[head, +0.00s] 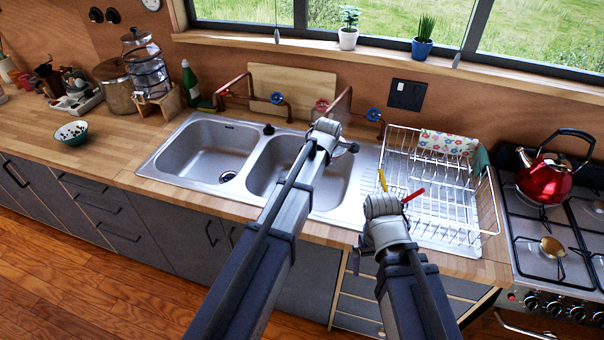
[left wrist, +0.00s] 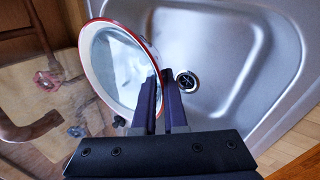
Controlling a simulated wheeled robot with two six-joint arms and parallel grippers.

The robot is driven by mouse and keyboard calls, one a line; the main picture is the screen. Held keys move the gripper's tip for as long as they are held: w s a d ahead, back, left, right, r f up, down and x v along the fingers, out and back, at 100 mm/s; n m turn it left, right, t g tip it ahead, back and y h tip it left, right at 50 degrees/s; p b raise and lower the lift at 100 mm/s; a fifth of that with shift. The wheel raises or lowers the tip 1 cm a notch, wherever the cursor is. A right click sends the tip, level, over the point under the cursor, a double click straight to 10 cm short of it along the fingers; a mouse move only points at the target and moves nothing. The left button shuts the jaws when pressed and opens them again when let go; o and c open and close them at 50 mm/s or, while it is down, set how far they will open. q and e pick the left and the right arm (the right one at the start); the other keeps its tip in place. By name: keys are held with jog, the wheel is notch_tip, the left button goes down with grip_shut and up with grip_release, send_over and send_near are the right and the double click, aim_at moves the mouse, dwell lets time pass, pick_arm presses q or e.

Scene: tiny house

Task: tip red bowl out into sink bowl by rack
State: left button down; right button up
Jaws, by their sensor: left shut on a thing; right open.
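The red bowl (left wrist: 118,68), red-rimmed with a pale inside, shows tilted in the left wrist view. My left gripper (left wrist: 158,92) is shut on its rim. What the bowl holds is unclear, and the bowl is hidden behind my left arm in the head view. The sink bowl by the rack (head: 268,165) is the right-hand basin; my left wrist is over it. Its steel wall (left wrist: 225,50) and drain (left wrist: 187,80) show beside the held bowl. My right gripper (head: 398,187), with yellow and red fingertips, is open and empty at the rack's left side.
The white wire dish rack (head: 462,200) stands right of the sink, with a flowered cloth (head: 448,142) at its back. Copper taps (head: 345,105) rise behind the basins. The left basin (head: 207,150) is empty. A small speckled bowl (head: 72,133) sits on the left counter. A red kettle (head: 543,178) stands on the stove.

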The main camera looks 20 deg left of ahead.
pick_arm(q)
jog(key=shift+w+d+f+n+g+y+b, duration=0.15)
jog(key=shift+w+d+f+n+y+b, duration=0.15)
jog(key=shift+w+d+n, duration=0.85)
jog(key=shift+w+d+f+n+g+y+b, duration=0.15)
jog(key=shift+w+d+n+y, duration=0.5)
jog(key=shift+d, duration=1)
jog(key=shift+w+d+f+n+g+y+b, duration=0.2)
jog(key=shift+w+d+n, duration=0.4)
jog(key=shift+w+d, duration=0.7)
jog(key=shift+s+f, duration=0.1)
jog(key=shift+s, duration=0.1)
jog(key=shift+s+a+f+t+h+b, duration=0.25)
jog(key=shift+a+f+t+h+b, duration=0.1)
jog(key=shift+f+t+h+b, duration=0.15)
jog(key=shift+s+a+f+h+b, duration=0.15)
jog(key=shift+a+f+h+b, duration=0.1)
jog(key=shift+b, duration=0.15)
jog(key=shift+s+a+f+n+t+h+b, duration=0.15)
jog(key=shift+a+f+n+t+h+b, duration=0.2)
jog(key=shift+h+b, duration=0.1)
jog(key=shift+s+a+f+h+b, duration=0.25)
jog(key=shift+a+f+b, duration=0.1)
jog(key=shift+b, duration=0.15)
jog(key=shift+s+a+f+m+t+h+b, duration=0.2)
jog(key=shift+a+f+m+t+h+b, duration=0.4)
jog(key=shift+b, duration=0.45)
